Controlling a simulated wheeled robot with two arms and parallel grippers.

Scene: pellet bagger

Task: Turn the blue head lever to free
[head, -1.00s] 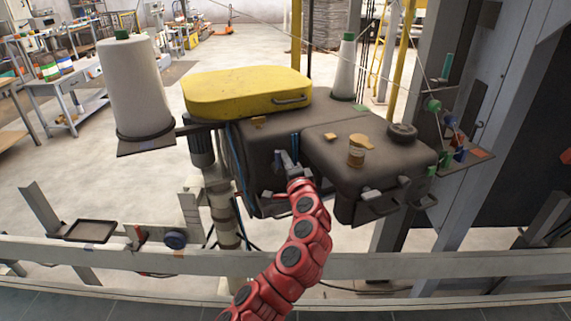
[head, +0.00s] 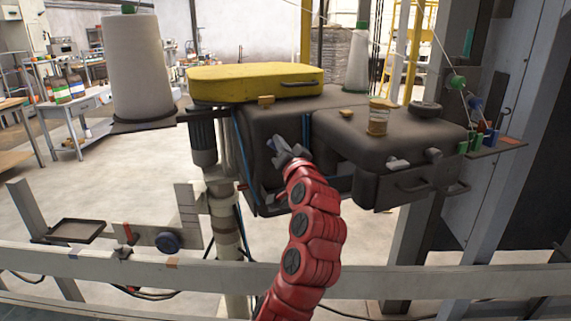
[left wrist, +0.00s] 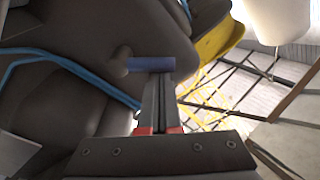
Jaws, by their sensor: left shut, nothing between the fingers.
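The blue lever (left wrist: 152,64) shows in the left wrist view as a short blue bar lying across the picture, with a dark round knob at its left end. It sits at the dark sewing head (left wrist: 95,30), which also shows in the head view (head: 385,140). My left gripper (head: 282,150) is at the front of the head, below the yellow cover. Its fingers are shut and empty, and in the left wrist view their tips (left wrist: 157,76) meet the lever's lower edge; I cannot tell if they touch. My right gripper is out of view.
A blue hose (left wrist: 70,64) crosses the head left of the fingers. The yellow cover (head: 255,83) lies on top of the head. A white thread cone (head: 138,70) stands to the left. A grey rail (head: 400,274) runs across in front.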

